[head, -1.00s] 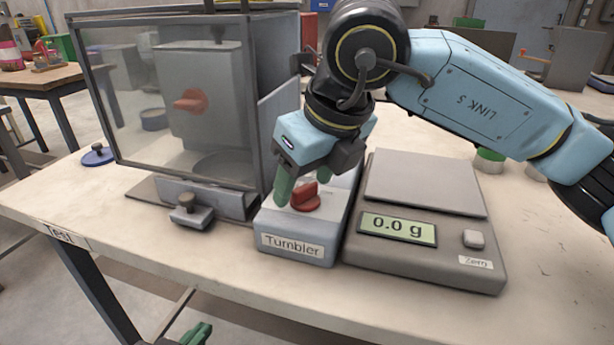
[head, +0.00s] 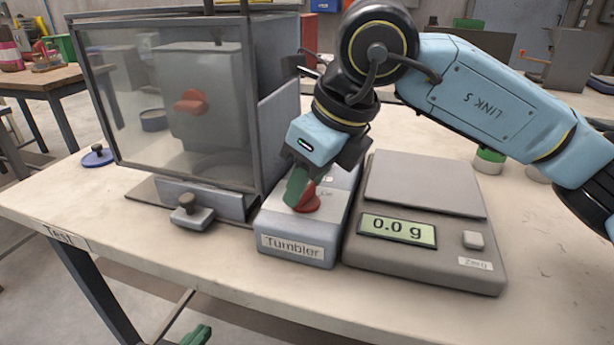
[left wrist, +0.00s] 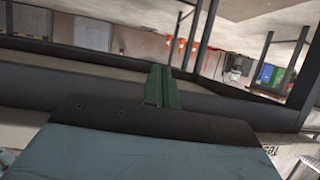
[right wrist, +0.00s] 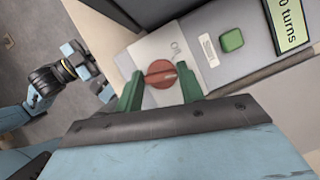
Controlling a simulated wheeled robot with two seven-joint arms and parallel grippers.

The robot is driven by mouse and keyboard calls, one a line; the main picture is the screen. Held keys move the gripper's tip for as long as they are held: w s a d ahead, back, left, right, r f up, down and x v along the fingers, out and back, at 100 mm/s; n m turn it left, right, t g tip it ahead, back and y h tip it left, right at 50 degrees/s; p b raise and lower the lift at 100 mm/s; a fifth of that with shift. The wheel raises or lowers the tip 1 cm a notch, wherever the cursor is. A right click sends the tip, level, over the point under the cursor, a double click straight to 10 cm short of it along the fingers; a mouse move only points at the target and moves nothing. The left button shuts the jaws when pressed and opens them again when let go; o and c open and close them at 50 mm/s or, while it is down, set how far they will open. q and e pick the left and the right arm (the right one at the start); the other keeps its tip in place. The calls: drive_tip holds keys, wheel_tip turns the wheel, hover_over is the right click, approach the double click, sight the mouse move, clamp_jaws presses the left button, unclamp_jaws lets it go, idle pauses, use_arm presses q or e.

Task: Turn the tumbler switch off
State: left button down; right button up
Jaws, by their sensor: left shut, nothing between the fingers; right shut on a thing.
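The tumbler switch is a red rotary knob (head: 312,203) on top of a grey box (head: 265,228) labelled "Tumbler". My right gripper (head: 303,190) reaches down over it, its green fingers partly hiding the knob. In the right wrist view, the red knob (right wrist: 160,73) sits between the two green fingers of my right gripper (right wrist: 160,88), which are shut on its handle. My left gripper (head: 198,335) is low in front of the table, far from the switch. In the left wrist view its green fingers (left wrist: 160,87) are together and empty.
A glass-fronted cabinet (head: 245,90) with a red knob inside stands left of the box. A scale (head: 425,190) reading 0.0 g stands close on the right. The right wrist view shows a green button (right wrist: 231,40) and a turns display (right wrist: 288,22) beside the switch.

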drive_tip(key=n+g+p, duration=0.1)
drive_tip(key=n, duration=0.1)
drive_tip(key=n+g, duration=0.1)
drive_tip(key=n, duration=0.2)
drive_tip(key=shift+w+r+y+p, duration=0.1)
drive_tip(key=shift+y+p, duration=0.3)
use_arm(q)
drive_tip(key=s+a+f+g+y+p, duration=0.1)
drive_tip(key=s+a+f+g+y, duration=0.1)
drive_tip(key=s+a+f+g, duration=0.3)
drive_tip(key=s+f+g, duration=0.3)
drive_tip(key=s+g, duration=0.1)
drive_tip(key=s, duration=0.3)
drive_tip(key=shift+a+n+y+p, duration=0.2)
drive_tip(key=shift+n+y+p, duration=0.1)
drive_tip(key=shift+y, duration=0.1)
use_arm(e)
drive_tip(key=n+g, duration=0.1)
drive_tip(key=n, duration=0.3)
drive_tip(key=shift+g, duration=0.3)
use_arm(q)
drive_tip(key=shift+f, duration=0.15)
use_arm(e)
drive_tip(key=o, duration=1)
